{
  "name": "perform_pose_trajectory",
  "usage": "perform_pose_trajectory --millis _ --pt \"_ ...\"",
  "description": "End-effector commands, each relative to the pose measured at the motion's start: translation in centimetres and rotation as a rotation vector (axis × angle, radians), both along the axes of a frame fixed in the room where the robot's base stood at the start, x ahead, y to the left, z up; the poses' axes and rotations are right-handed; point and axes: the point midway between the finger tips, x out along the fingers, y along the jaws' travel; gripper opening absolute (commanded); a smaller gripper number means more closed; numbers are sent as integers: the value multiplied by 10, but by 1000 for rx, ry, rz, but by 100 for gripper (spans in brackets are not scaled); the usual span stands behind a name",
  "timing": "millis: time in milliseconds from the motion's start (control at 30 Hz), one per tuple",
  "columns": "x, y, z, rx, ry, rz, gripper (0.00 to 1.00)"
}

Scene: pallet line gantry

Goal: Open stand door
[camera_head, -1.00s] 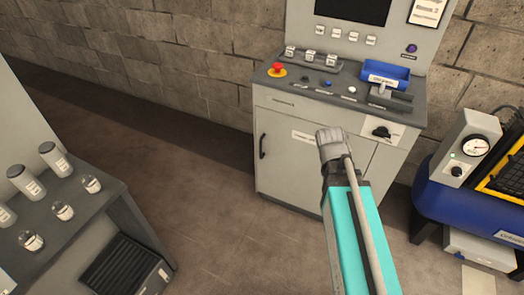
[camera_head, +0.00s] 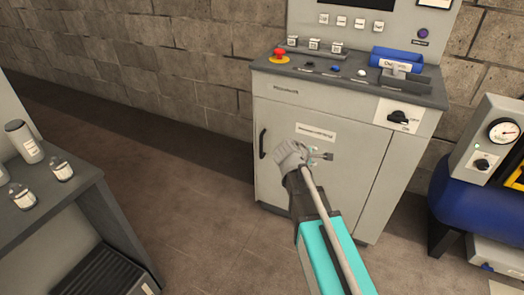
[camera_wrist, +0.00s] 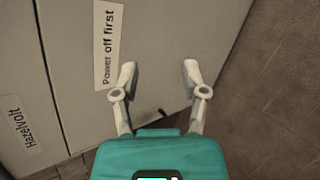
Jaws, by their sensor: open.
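The stand is a grey cabinet, and its door (camera_head: 345,175) looks closed, flush with the front. A black vertical bar handle (camera_head: 263,143) is at the door's left edge. My gripper (camera_head: 320,153) is in front of the door, to the right of the handle. Its two fingers are spread and empty. In the wrist view the open fingers (camera_wrist: 158,72) show over the door face (camera_wrist: 75,75), beside the label "Power off first" (camera_wrist: 107,42). A small dark piece between the finger bases may be the handle's end; my gripper's body hides the area below.
Above the door is a control top with a red button (camera_head: 280,55), a blue tray (camera_head: 390,59) and a black rotary switch (camera_head: 400,117). A blue compressor (camera_head: 462,190) stands at right, a dark table (camera_head: 60,207) with bottles at left. The floor between is clear.

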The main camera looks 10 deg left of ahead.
Motion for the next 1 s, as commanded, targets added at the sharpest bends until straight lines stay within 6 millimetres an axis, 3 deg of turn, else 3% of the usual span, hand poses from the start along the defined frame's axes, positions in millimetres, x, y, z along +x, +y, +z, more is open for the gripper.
perform_pose_trajectory --millis 33,500,1000 --pt "8 9 -16 -44 -5 41 57" --pt "56 89 -60 -519 -37 405 57" --pt "82 196 -107 -1058 -70 712 57"
